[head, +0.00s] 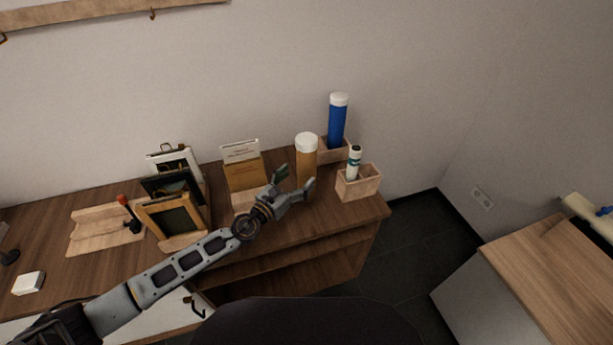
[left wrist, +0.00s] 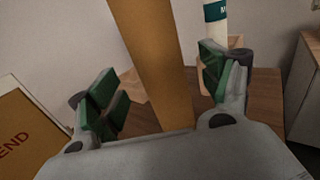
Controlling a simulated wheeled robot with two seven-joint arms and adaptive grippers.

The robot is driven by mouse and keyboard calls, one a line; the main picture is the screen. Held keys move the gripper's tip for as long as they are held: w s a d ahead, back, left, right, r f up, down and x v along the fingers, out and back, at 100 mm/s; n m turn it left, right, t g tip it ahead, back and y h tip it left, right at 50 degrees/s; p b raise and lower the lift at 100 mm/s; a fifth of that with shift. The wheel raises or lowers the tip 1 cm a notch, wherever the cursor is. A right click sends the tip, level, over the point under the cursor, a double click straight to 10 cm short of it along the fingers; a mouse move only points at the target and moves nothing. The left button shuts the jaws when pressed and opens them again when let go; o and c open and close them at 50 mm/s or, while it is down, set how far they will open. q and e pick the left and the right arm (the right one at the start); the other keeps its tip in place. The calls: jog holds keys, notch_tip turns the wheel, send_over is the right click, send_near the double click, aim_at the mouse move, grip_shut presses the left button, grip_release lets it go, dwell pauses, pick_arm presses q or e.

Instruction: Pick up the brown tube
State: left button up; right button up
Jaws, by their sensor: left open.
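The brown tube (head: 306,158) stands upright with a white cap on the wooden table (head: 279,229), near its right part. My left gripper (head: 296,184) is open at the tube's lower part, in front of it. In the left wrist view the brown tube (left wrist: 155,60) rises between the two open green-padded fingers of my left gripper (left wrist: 160,95), with a gap visible on each side. The tube's base is hidden behind the gripper body. My right gripper is not in view.
A wooden box (head: 358,184) with a white-and-green tube (head: 353,161) stands right of the brown tube. A blue tube (head: 337,121) stands in another holder behind. A brown card stand (head: 243,172) and several frames (head: 173,220) are to the left.

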aim_at(301, 175)
pick_arm(q)
jog(key=shift+w+d, duration=0.2)
jog(key=shift+w, duration=0.05)
jog(key=shift+x, duration=1.45)
jog(key=shift+w+d+f, duration=0.15)
jog(key=shift+w+d, duration=0.2)
jog(key=shift+w, duration=0.2)
jog(key=shift+w+d, duration=0.1)
jog(key=shift+w, duration=0.1)
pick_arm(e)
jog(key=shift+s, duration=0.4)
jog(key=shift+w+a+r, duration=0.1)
